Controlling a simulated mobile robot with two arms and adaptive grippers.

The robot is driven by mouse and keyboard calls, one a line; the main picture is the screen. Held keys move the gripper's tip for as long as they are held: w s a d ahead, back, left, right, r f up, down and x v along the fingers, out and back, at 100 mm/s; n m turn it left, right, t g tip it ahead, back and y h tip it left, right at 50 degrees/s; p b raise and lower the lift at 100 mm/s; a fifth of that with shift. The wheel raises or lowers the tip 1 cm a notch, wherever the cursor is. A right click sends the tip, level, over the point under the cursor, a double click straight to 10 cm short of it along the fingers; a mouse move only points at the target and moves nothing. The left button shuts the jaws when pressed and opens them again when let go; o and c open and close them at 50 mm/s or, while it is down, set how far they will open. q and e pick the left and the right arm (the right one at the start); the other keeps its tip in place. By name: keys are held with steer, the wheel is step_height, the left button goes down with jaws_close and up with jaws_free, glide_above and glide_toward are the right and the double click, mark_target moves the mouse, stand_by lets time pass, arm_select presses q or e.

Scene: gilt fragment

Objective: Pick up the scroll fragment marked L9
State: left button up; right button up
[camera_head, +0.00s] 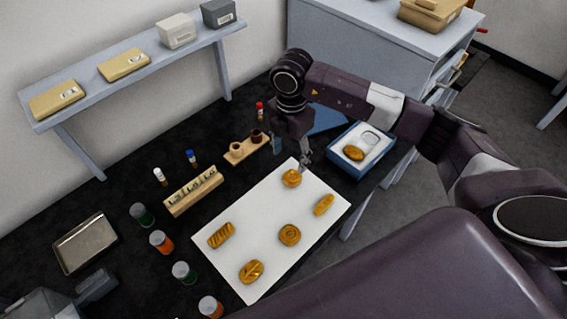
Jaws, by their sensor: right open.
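Several gilt fragments lie on a white mat (262,208). They are a rounded one (291,178) at the back, a narrow one (324,205) at the right, a round spiral one (289,235) in the middle, a ridged oblong one (221,235) at the left and an oval one (251,271) at the front. I cannot read any L9 mark, so I cannot tell which is the scroll fragment. My right gripper (306,158) is open, pointing down near the mat's back corner, just behind the rounded fragment. My left gripper is not in view.
A blue tray (338,163) right of the gripper holds another gilt piece (353,153). A wooden rack (193,191), a wooden holder (246,148), several capped jars (161,242) and a metal tray (86,243) stand left of the mat. A shelf (145,66) runs behind.

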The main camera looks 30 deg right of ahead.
mark_target(293, 175)
steer(key=shift+s+d+f, duration=0.1)
steer(key=shift+s+f, duration=0.05)
steer(key=shift+f, duration=0.1)
steer(key=f+p, duration=0.1)
steer(key=s+f+p, duration=0.1)
steer(key=f+p, duration=0.1)
steer(key=shift+s+d+f, duration=0.1)
steer(key=shift+s+f, duration=0.1)
steer(key=shift+s, duration=0.1)
steer(key=f, duration=0.2)
steer(key=shift+w+f, duration=0.25)
steer(key=shift+f, duration=0.35)
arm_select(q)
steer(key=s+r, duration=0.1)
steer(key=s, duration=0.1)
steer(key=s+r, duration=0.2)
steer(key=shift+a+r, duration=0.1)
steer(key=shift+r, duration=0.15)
arm_select(e)
steer(key=c, duration=1)
steer(key=shift+r, duration=0.1)
steer(key=shift+c, duration=0.2)
